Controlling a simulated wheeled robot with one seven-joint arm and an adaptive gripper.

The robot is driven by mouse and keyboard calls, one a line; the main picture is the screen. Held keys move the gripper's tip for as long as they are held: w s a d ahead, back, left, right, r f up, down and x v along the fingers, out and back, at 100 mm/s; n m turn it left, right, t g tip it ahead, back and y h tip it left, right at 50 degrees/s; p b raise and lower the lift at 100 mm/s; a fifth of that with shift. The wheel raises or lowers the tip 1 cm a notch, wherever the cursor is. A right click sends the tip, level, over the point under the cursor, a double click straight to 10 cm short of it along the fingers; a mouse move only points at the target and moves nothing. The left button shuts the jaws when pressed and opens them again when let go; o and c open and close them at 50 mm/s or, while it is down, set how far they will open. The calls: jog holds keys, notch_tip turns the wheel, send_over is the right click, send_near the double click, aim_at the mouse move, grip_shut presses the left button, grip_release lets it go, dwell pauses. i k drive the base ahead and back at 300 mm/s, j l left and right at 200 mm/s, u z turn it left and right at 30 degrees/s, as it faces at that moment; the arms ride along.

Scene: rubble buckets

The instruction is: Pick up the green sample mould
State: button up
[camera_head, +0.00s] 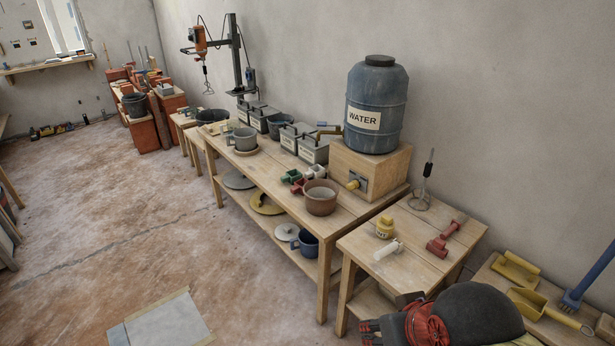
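The green sample mould (298,187) is a small block on the long wooden table (262,188), left of a brown bucket (320,197). A red mould (290,176) and a pale mould (316,172) stand close beside it. The moulds are small in the view, so their edges are hard to separate. Part of my arm, black and red, shows at the bottom right. My gripper (372,330) is low in front of the nearer small table, well away from the green mould. Its fingers are mostly cut off or hidden, so I cannot tell whether it is open.
A blue water barrel (376,105) stands on a wooden box (370,170) behind the bucket. The nearer table (420,240) holds a yellow jar (384,227), a white tube and a red tool (446,237). Grey lidded boxes (313,149) line the wall side. Floor left of the tables is mostly clear.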

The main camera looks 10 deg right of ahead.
aim_at(291, 178)
jog(key=z, duration=0.3)
jog(key=i+j+z, duration=0.2)
jog(key=z, duration=0.2)
jog(key=i+j+z, duration=0.15)
jog(key=j+z, duration=0.25)
jog(key=i+j+z, duration=0.1)
jog(key=z, duration=0.25)
jog(key=i+j, duration=0.15)
jog(key=j, duration=0.3)
jog(key=i+j+z, duration=0.15)
jog(key=j, duration=0.25)
jog(key=i+j, duration=0.1)
jog(key=j, duration=0.35)
jog(key=i+j+z, duration=0.1)
jog(key=j, duration=0.35)
jog(key=i+j, duration=0.1)
jog(key=j, duration=0.35)
jog(key=i+j+z, duration=0.15)
jog(key=j, duration=0.3)
jog(key=i+j, duration=0.1)
jog(key=i, duration=0.15)
